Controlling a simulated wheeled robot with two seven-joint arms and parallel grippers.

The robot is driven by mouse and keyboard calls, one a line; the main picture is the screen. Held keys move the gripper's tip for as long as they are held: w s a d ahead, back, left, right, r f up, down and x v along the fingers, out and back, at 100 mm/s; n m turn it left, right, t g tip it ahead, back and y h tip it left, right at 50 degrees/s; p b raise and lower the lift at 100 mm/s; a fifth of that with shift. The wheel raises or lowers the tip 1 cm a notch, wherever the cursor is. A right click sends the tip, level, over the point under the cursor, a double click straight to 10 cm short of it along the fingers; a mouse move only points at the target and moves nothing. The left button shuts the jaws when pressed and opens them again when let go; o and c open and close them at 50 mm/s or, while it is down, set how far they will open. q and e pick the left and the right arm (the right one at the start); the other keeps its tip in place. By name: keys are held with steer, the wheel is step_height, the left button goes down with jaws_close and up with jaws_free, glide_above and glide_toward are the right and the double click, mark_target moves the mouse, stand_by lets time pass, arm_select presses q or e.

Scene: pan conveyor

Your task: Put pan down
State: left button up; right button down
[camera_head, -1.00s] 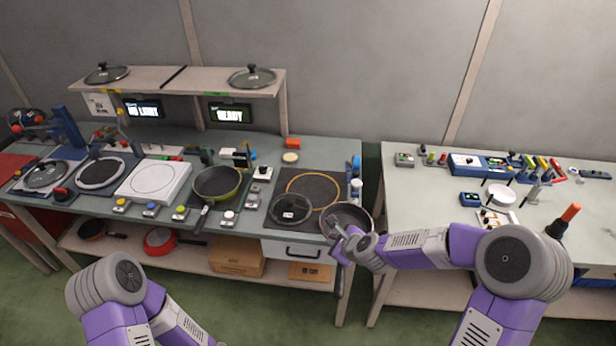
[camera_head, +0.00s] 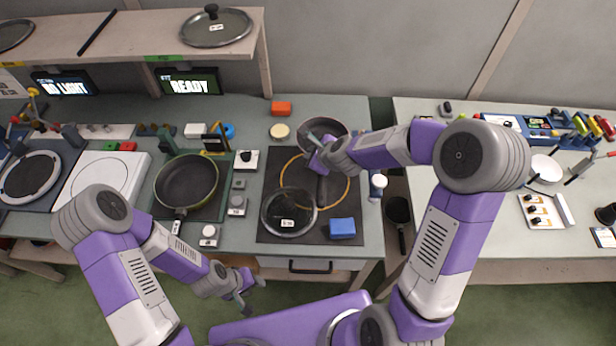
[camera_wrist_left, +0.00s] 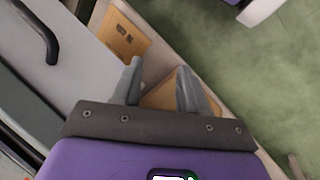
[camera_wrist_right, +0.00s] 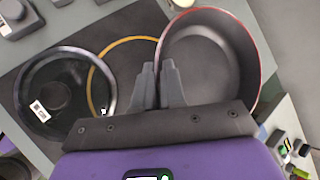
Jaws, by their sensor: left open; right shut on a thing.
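A dark pan with a reddish rim (camera_wrist_right: 212,60) is held by my right gripper (camera_wrist_right: 160,80), which is shut on it. In the head view the pan (camera_head: 322,128) is at the far edge of the black mat (camera_head: 268,180), overlapping the back of the orange ring (camera_head: 346,190). My right gripper (camera_head: 322,150) is in front of it. Whether the pan touches the mat I cannot tell. A glass lid (camera_head: 288,222) lies on the mat's near left, overlapping the ring. My left gripper (camera_head: 240,288) is open and empty in front of the bench; its fingers show in the left wrist view (camera_wrist_left: 158,88).
A blue block (camera_head: 342,228) lies on the mat's near right. A green pan (camera_head: 186,182) stands to the left. A small white-topped item (camera_head: 378,182) stands at the mat's right.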

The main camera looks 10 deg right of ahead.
step_height(320, 180, down, 5)
steer(key=shift+f+b, duration=0.1)
steer(key=shift+b, duration=0.8)
steer(key=shift+f+b, duration=0.6)
steer(key=shift+f, duration=1.45)
steer(key=shift+f, duration=0.1)
steer(key=c, duration=1.2)
jaws_free()
